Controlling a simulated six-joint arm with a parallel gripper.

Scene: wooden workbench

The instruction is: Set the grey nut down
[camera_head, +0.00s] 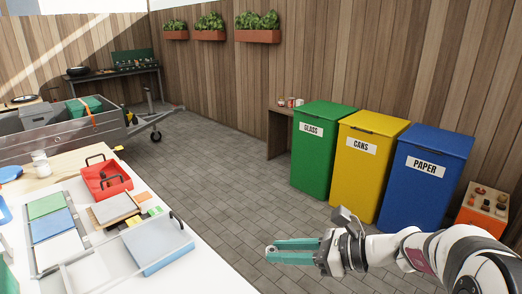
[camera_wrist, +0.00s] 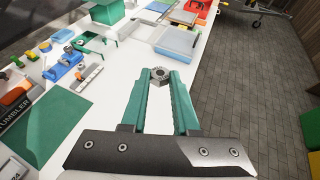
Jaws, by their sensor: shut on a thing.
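The grey nut (camera_wrist: 159,75) sits between the tips of my gripper (camera_wrist: 158,82) in the wrist view, with its hole showing. The two teal fingers are shut on it. In the head view my gripper (camera_head: 273,252) reaches in from the right, with a small part of the nut (camera_head: 269,249) showing at the tips. There it appears against the paved floor, to the right of the white bench top (camera_head: 165,278). The nut's height above the bench is hard to tell.
A clear box with a blue inside (camera_head: 160,245) stands near the bench's right edge, with a red box (camera_head: 107,180) behind it.

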